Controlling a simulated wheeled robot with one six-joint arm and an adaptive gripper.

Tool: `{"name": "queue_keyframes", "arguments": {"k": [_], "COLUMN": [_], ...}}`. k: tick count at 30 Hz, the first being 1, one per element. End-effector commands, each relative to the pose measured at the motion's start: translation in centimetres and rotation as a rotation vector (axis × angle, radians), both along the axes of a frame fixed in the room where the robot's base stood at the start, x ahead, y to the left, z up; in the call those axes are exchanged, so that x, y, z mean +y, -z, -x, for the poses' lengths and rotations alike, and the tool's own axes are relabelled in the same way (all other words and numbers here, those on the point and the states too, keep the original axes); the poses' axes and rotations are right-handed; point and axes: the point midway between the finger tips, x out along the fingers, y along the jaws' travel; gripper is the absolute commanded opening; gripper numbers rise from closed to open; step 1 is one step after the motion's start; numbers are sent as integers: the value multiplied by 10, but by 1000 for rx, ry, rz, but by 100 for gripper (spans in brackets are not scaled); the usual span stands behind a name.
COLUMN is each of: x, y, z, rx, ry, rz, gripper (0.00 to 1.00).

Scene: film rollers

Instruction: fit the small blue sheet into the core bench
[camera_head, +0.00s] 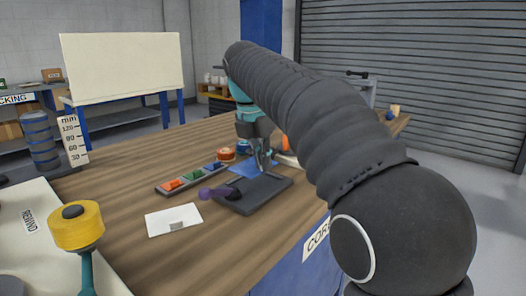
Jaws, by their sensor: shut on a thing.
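The small blue sheet (242,169) shows flat and low at the back left of a dark grey plate. My gripper (264,166) points down at the sheet's right side and is shut on it; the fingertips are small here and partly hide the edge. The core bench (130,195) has a wooden top and a blue front with a partly covered label beginning "COR". The dark grey plate (262,193) lies on it under the gripper. Whether the sheet touches the plate, I cannot tell.
A purple-handled tool (214,192) lies at the plate's left edge. A tray with coloured blocks (194,178), an orange roll (226,155) and a white card (173,220) are nearby. A yellow roller (76,226) stands at front left. Bare wood lies in front.

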Motion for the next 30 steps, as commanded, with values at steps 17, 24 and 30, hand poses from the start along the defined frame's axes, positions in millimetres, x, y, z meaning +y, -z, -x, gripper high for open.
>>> {"name": "queue_keyframes", "arguments": {"k": [17, 24, 30], "x": [-1, -1, -1], "y": [38, 45, 45], "z": [0, 0, 0], "rx": [0, -2, -1], "ry": [1, 1, 1], "rz": [0, 0, -1], "gripper": [0, 0, 0]}}
